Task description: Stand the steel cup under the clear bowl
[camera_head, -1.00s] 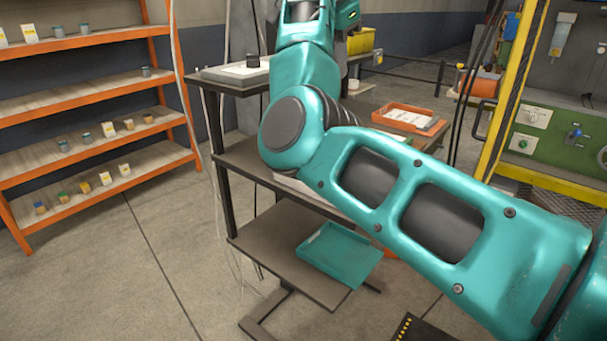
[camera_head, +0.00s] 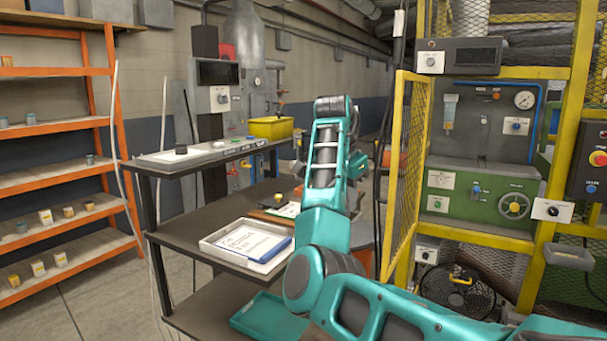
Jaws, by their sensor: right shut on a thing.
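The clear bowl (camera_head: 449,113) hangs upright on the grey upper panel of the machine at the right, left of a gauge. My right arm comes in from the lower right and rises in the middle of the picture. My right gripper (camera_head: 356,163) is mostly hidden behind its own forearm, left of the bowl and apart from it in the picture. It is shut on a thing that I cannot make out. I cannot see the steel cup clearly anywhere. My left gripper is not in view.
A yellow mesh gate (camera_head: 401,170) stands open between my right arm and the machine. A dark bench at the left carries a white tray (camera_head: 213,248) with a sheet and a yellow bin (camera_head: 271,128). A fan (camera_head: 461,290) stands below the green panel (camera_head: 470,195).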

